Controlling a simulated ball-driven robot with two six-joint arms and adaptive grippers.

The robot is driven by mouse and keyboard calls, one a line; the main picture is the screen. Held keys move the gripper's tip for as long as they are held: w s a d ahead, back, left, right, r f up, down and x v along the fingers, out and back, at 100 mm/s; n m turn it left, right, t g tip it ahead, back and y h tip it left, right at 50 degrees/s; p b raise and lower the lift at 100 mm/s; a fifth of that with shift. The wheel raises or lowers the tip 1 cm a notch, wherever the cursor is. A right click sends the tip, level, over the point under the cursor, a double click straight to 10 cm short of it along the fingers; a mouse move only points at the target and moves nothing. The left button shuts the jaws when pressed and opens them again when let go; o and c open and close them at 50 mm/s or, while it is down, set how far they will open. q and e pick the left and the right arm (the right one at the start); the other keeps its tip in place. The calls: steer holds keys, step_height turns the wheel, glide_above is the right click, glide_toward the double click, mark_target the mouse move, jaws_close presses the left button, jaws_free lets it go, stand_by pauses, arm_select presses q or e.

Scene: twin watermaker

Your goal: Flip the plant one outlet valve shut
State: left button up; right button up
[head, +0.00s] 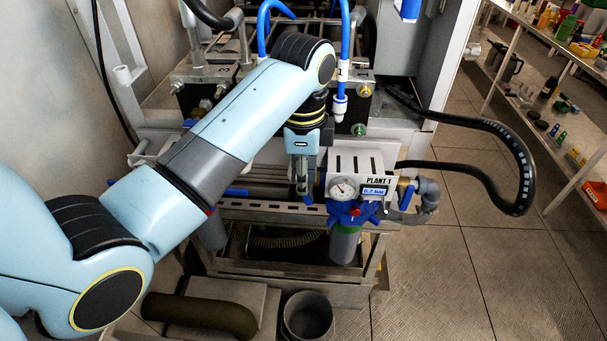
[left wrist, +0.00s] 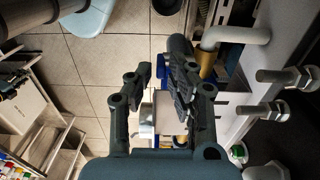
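A white box labelled PLANT 1 (head: 357,166) carries a round gauge (head: 342,188) and a small display. At its right a blue lever (head: 407,198) stands on a pipe fitting beside a grey elbow. A blue star-shaped part (head: 352,212) sits below the box, and another blue handle (head: 236,191) shows to the left, partly behind my arm. No label tells which is the outlet valve. My left gripper (head: 303,192) points down just left of the box. In the left wrist view the left gripper (left wrist: 156,85) is open, with nothing visibly held. My right gripper is out of view.
A metal frame (head: 290,212) runs under the box. Blue hoses (head: 345,45) rise behind, and a black hose (head: 500,135) loops out right. A grey bucket (head: 308,316) stands on the floor. A shelf (head: 540,110) is far right; the floor before it is clear.

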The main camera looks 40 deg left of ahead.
arm_select(q)
jaws_close()
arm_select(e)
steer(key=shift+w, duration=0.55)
arm_select(q)
steer(key=shift+w, duration=0.1)
steer(key=shift+w+d+g+y, duration=0.2)
steer(key=shift+d+g+y, duration=0.25)
steer(key=shift+y, duration=0.15)
steer(key=shift+w+d+g+y, duration=0.2)
steer(key=shift+d+g+y, duration=0.15)
steer(key=shift+y, duration=0.45)
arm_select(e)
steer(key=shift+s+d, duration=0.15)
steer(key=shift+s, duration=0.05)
arm_select(q)
steer(key=shift+o, duration=1.9)
jaws_free()
steer(key=shift+a, duration=0.15)
